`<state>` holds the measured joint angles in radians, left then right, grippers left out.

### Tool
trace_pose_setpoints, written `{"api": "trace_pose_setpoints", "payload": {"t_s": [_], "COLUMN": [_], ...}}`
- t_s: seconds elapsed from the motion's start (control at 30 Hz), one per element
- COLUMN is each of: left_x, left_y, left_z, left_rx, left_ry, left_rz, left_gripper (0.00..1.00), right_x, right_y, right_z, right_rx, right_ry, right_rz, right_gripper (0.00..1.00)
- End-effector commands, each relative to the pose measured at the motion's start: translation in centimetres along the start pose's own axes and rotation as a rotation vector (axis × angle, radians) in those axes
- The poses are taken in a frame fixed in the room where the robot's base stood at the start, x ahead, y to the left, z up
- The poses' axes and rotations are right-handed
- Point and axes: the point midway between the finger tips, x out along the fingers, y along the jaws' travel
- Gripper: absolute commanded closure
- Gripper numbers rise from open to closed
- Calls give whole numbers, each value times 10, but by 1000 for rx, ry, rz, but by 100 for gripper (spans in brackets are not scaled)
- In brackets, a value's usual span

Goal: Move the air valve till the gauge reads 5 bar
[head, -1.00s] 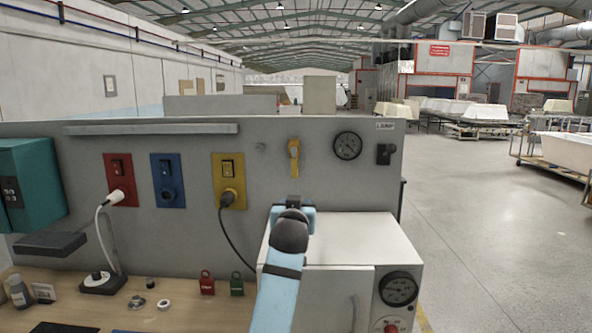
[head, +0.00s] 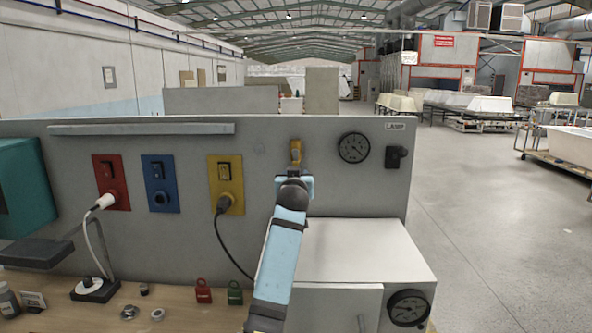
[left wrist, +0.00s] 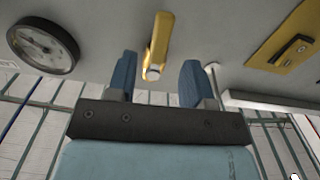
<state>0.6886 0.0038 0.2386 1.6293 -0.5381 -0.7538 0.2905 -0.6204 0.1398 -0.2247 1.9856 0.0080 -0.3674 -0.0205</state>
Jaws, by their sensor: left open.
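The yellow air valve handle (head: 295,152) is on the grey panel, pointing roughly up and down. The round black gauge (head: 353,148) is to its right; its needle is too small to read surely. My left gripper (left wrist: 158,74) is open in the left wrist view, with one blue finger on each side of the yellow valve handle (left wrist: 160,42). I cannot tell whether the fingers touch it. The gauge (left wrist: 43,46) also shows there at the left. In the head view my wrist hides the fingers and the handle's lower end. My right gripper is not in view.
Red (head: 110,182), blue (head: 160,184) and yellow (head: 226,184) sockets are left of the valve. A black fitting (head: 396,157) is right of the gauge.

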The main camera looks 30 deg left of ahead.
Motion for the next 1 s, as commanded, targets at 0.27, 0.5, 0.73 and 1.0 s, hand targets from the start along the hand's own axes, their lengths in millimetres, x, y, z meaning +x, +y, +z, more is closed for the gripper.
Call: {"api": "trace_pose_setpoints", "payload": {"t_s": [0.27,0.5,0.73,1.0], "left_x": [37,43,43,43], "left_y": [0,0,0,0], "left_z": [-1,0,0,0], "left_rx": [0,0,0,-3], "left_ry": [0,0,0,0], "left_rz": [0,0,0,1], "left_gripper": [53,53,74,100], "right_x": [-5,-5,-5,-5], "right_y": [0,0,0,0], "right_z": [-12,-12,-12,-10], "right_rx": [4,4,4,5], "right_ry": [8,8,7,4], "right_rz": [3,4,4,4], "right_gripper": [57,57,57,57]}}
